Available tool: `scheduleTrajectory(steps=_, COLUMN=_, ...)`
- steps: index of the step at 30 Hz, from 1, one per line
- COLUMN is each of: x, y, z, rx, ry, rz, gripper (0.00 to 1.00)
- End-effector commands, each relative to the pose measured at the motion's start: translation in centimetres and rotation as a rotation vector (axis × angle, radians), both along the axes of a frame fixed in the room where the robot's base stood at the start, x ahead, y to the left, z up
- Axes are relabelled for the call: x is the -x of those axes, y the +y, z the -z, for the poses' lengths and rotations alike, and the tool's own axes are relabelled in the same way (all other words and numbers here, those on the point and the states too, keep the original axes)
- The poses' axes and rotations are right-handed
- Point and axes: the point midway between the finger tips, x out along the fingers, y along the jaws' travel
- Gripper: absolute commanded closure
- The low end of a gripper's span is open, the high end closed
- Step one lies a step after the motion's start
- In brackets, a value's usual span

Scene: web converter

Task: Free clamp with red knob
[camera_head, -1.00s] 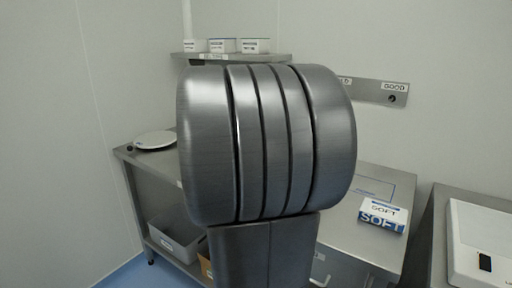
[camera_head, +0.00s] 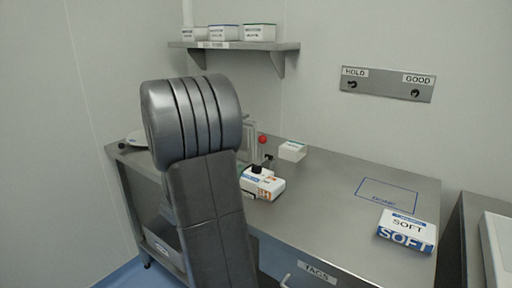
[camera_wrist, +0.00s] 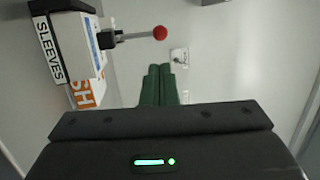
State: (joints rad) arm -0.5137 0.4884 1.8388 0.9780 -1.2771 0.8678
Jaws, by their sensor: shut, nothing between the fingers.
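The red knob (camera_head: 262,139) shows on the workbench just right of my arm. In the wrist view the red knob (camera_wrist: 160,33) is at the end of a thin metal lever (camera_wrist: 132,37). The lever runs to a dark clamp body (camera_wrist: 106,39) against a white, blue and orange carton (camera_wrist: 80,40) with a SLEEVES label. That carton (camera_head: 262,183) also shows in the head view, with a black part on top. My gripper (camera_wrist: 158,72) shows as two green fingers, shut together and empty, apart from the knob and below it in the picture. My arm hides part of the fixture in the head view.
A small white box (camera_head: 292,151) stands behind the carton. The SOFT carton (camera_head: 407,231) lies at the right, near a blue outlined area (camera_head: 388,194) that is empty. A shelf (camera_head: 235,45) with boxes and a HOLD/GOOD hook rail (camera_head: 387,84) are on the wall.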

Motion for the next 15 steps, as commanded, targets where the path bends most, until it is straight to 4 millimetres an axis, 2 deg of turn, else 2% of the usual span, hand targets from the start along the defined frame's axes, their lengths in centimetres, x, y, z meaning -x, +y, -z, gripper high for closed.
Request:
scheduleTrajectory(steps=10, x=0.0, y=0.0, z=0.0, rx=-0.002, ry=-0.005, rz=0.004, gripper=1.00)
scheduleTrajectory(steps=15, x=-1.1, y=-0.6, z=-0.3, rx=-0.002, ry=-0.004, rz=0.006, gripper=1.00)
